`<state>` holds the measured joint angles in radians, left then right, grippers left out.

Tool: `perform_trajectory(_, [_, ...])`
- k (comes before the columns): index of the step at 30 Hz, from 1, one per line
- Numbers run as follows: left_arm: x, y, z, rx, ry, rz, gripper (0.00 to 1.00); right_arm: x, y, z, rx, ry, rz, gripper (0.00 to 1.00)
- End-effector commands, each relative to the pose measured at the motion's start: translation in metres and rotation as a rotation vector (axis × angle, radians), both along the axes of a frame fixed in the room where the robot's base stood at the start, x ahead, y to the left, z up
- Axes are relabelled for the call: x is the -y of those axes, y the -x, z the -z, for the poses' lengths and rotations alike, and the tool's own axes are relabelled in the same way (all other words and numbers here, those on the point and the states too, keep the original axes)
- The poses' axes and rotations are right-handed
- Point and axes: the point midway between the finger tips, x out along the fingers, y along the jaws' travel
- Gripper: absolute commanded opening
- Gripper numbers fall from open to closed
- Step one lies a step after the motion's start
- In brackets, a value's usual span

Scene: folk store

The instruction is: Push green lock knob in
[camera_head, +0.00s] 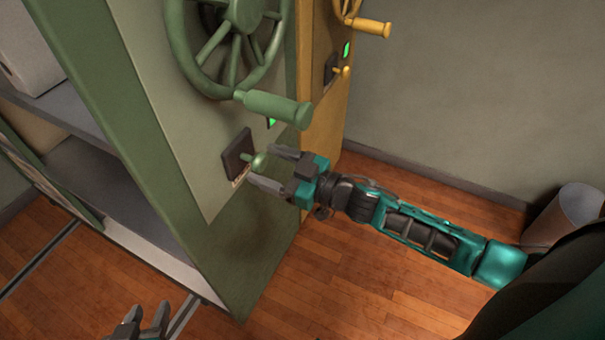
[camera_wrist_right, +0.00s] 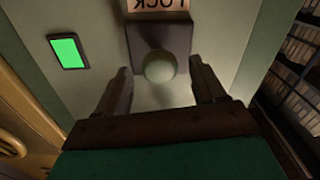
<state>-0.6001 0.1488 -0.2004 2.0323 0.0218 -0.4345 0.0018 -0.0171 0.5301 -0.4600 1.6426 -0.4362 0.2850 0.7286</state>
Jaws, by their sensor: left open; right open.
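The green lock knob (camera_head: 257,160) sticks out of a dark square plate (camera_head: 238,156) on the end panel of the green cabinet. My right gripper (camera_head: 268,168) is open in front of it, its two fingers on either side of the knob's line. In the right wrist view the round knob (camera_wrist_right: 160,67) lies between the fingertips (camera_wrist_right: 162,88), with the plate and an upside-down "LOCK" label behind it. I cannot tell whether the fingers touch the knob. My left gripper (camera_head: 146,318) is open and empty low at the bottom left, partly cut off by the frame.
A green handwheel (camera_head: 232,50) with a protruding handle (camera_head: 272,106) is just above the knob. A green light (camera_wrist_right: 67,51) is beside the plate. A yellow cabinet (camera_head: 325,110) with its own wheel and knob stands behind. A bin (camera_head: 566,214) is at right; wooden floor is clear.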

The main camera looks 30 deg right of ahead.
Motion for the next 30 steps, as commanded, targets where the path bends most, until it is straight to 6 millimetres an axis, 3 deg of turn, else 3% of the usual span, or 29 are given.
perform_trajectory(6, [-0.001,0.001,-0.001,0.0,-0.004,0.0,0.43,0.03,0.039,0.0,-0.003,0.003,0.0,0.7])
perform_trajectory(12, [-0.004,0.002,0.0,-0.005,-0.01,-0.005,0.43,0.049,0.064,0.001,-0.003,0.001,-0.001,0.7])
perform_trajectory(18, [-0.006,0.003,0.0,-0.007,-0.012,-0.008,0.43,0.058,0.075,0.0,0.0,0.0,-0.001,0.7])
perform_trajectory(30, [-0.005,0.004,0.001,-0.009,-0.011,-0.007,0.43,0.059,0.076,0.0,0.001,-0.001,-0.001,0.7])
